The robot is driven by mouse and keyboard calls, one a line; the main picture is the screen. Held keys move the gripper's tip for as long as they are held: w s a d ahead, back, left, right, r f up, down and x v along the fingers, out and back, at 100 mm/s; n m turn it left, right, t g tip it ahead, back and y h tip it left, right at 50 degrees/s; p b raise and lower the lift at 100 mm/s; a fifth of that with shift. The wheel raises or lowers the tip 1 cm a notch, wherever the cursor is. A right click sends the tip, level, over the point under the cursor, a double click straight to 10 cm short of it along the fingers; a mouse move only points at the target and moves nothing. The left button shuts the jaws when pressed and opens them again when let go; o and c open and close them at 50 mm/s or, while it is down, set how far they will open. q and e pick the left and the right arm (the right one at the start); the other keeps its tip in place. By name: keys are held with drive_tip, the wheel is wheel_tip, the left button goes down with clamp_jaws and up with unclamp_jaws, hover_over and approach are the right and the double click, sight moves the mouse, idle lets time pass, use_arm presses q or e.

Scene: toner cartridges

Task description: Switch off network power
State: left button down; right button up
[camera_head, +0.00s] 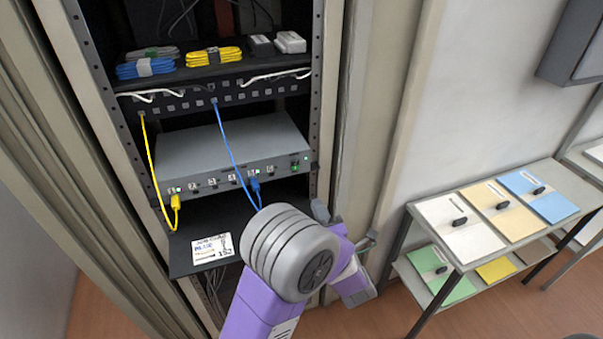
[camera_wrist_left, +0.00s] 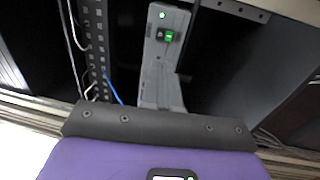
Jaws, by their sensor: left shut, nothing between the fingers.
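The grey network unit (camera_head: 235,150) sits on a rack shelf. Its front has several ports with small green lights and a green power switch (camera_head: 294,165) at the right end. In the left wrist view, the green switch (camera_wrist_left: 169,37) shows on the unit's grey face, beside a lit green lamp (camera_wrist_left: 162,15). My left gripper (camera_head: 320,211) is shut and empty, below and to the right of the switch, apart from it. My grey wrist joint and purple arm hide part of it. My right gripper is not in view.
A yellow cable (camera_head: 152,165) and a blue cable (camera_head: 231,150) run down to the unit's front ports. A labelled card (camera_head: 211,249) lies on the shelf below. The rack's right post (camera_head: 314,120) stands close to the switch. A side table with folders (camera_head: 500,210) stands right.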

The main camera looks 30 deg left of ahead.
sight(297, 163)
use_arm(q)
drive_tip(key=p+x, duration=0.1)
drive_tip(key=x, duration=1.3)
drive_tip(key=shift+w, duration=0.1)
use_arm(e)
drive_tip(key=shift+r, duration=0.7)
use_arm(q)
drive_tip(key=shift+d, duration=0.1)
